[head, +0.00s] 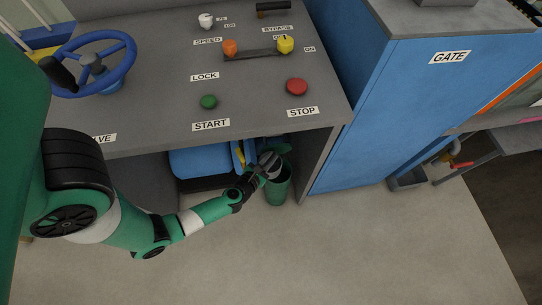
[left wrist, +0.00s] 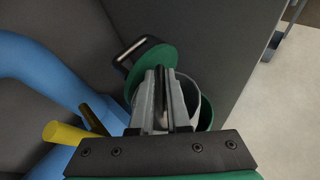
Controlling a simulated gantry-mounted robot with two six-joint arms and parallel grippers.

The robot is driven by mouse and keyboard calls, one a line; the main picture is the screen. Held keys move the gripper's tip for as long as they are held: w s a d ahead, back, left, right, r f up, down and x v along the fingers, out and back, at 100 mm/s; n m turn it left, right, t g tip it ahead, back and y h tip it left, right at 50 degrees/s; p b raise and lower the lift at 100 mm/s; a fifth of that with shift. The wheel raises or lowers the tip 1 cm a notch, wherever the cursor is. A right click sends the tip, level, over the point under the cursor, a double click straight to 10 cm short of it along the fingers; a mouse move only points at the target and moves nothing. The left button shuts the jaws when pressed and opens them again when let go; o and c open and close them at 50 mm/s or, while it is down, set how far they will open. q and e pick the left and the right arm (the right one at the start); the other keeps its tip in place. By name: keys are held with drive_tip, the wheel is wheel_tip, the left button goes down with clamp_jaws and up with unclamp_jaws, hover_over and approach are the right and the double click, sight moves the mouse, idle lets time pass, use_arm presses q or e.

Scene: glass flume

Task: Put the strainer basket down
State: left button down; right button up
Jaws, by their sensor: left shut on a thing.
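My left gripper (head: 268,163) is shut, low under the front of the console. In the left wrist view its closed fingers (left wrist: 162,75) cover much of what they hold. A light grey round piece, which looks like the strainer basket (left wrist: 187,92), shows behind and beside the fingers. It appears to sit at or inside the mouth of a green bucket (head: 279,191), whose rim also shows in the left wrist view (left wrist: 207,113). I cannot tell whether the basket touches the bucket's bottom. My right gripper is not in view.
A blue housing (head: 195,163) with yellow parts stands left of the bucket under the console (head: 150,115). The console's side panel (head: 325,150) is close on the right, with a blue cabinet (head: 365,115) beyond. The floor (head: 330,250) in front is clear.

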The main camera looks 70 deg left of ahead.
use_arm(q)
drive_tip(key=f+b, duration=0.2)
drive_tip(key=f, duration=0.1)
drive_tip(key=f+b, duration=0.1)
drive_tip(key=b, duration=0.1)
drive_tip(key=shift+w+a+f, duration=0.15)
drive_tip(key=shift+w+a, duration=0.1)
drive_tip(key=shift+a, duration=0.1)
drive_tip(key=c, duration=0.9)
unclamp_jaws()
drive_tip(key=p+v, duration=0.5)
drive_tip(key=v, duration=0.7)
drive_tip(key=shift+r, duration=0.2)
